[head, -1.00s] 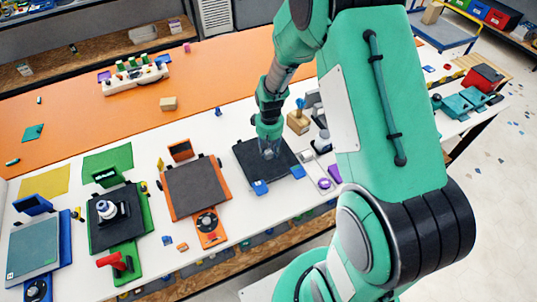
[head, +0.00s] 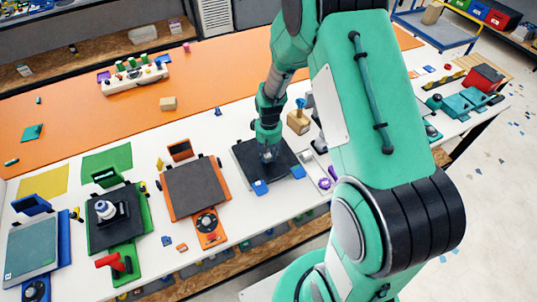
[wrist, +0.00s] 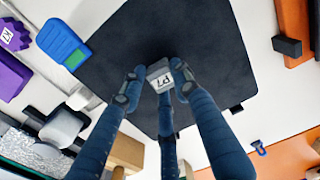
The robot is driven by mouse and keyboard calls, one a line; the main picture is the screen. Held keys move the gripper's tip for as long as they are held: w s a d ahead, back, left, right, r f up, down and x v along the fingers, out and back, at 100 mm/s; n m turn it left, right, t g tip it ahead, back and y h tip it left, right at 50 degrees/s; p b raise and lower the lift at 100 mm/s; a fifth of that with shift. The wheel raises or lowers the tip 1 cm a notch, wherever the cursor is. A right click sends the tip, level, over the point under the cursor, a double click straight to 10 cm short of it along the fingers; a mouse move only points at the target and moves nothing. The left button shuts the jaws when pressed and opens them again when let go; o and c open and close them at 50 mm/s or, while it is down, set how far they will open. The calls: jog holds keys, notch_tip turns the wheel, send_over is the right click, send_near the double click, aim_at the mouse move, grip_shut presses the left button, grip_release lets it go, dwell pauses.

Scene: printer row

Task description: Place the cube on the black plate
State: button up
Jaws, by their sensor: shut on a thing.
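The grey cube (wrist: 160,77) has a white face with dark marks, seen in the wrist view between my fingertips. My gripper (wrist: 158,84) is shut on it, its dark blue fingers close around its sides. The black plate (wrist: 205,45) lies directly behind the cube in that view. In the head view my gripper (head: 268,155) is over the middle of the black plate (head: 247,170). The cube is mostly hidden by the fingers there. I cannot tell whether its underside touches the plate.
Left of the plate stands an orange-framed printer (head: 196,187) with a dark bed, then a green one (head: 118,220). A wooden block (head: 298,122) and a purple part (head: 325,184) are to the right.

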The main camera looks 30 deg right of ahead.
aim_at(269, 155)
jog(key=o, duration=0.8)
jog(key=shift+f, duration=0.1)
jog(key=shift+c, duration=0.2)
notch_tip(269, 155, up, 12)
jog(key=p, duration=0.1)
jog(key=shift+p, duration=0.4)
